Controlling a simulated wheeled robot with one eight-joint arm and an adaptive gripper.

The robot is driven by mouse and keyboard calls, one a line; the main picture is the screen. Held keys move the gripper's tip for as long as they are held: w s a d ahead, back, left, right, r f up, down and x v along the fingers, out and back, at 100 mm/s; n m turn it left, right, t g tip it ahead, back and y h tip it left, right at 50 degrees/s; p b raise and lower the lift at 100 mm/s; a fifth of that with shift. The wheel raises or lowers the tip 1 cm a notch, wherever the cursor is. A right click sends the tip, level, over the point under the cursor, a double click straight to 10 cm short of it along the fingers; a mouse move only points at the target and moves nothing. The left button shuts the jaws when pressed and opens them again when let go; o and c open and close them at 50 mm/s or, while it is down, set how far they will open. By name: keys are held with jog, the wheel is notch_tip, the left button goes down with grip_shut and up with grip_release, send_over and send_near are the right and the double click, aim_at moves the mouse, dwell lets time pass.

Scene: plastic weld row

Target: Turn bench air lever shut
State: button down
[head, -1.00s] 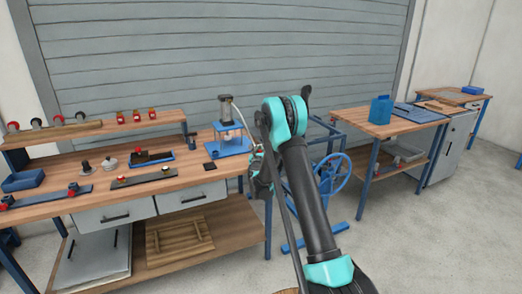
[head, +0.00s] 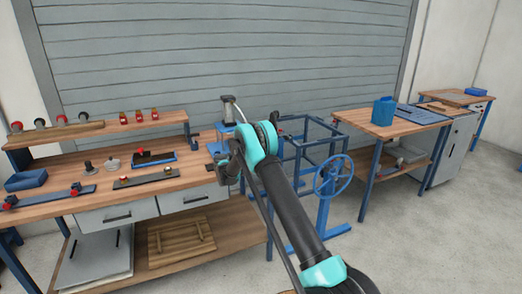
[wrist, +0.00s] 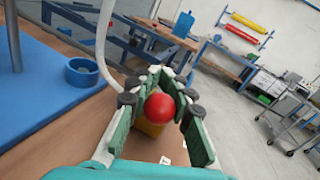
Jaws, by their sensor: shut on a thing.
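The bench air lever shows in the wrist view as a red ball knob (wrist: 159,107) above a yellow body (wrist: 152,130), near the bench's wooden top. My gripper (wrist: 163,80) has its green-padded fingers on both sides of the knob and is shut on the lever. The fingers and knob hide much of the yellow body, so I cannot tell the lever's angle. In the head view my gripper (head: 228,165) is at the right end of the workbench (head: 110,199), and the lever is hidden behind it.
A blue press base (wrist: 40,85) with a blue cup (wrist: 82,71) and a pale curved hose (wrist: 103,45) lie close left of my gripper. A blue frame with a handwheel (head: 333,175) stands right of the bench. Open floor (head: 440,230) lies further right.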

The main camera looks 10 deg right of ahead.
jog(key=shift+w+m+g, duration=0.1)
jog(key=shift+m+g, duration=0.2)
jog(key=shift+g, duration=0.1)
jog(key=c, duration=1.3)
grip_release()
jog(key=shift+d, duration=0.1)
jog(key=shift+c, duration=0.2)
jog(key=v, duration=1.2)
jog(key=shift+f, duration=0.2)
jog(key=shift+w, duration=0.1)
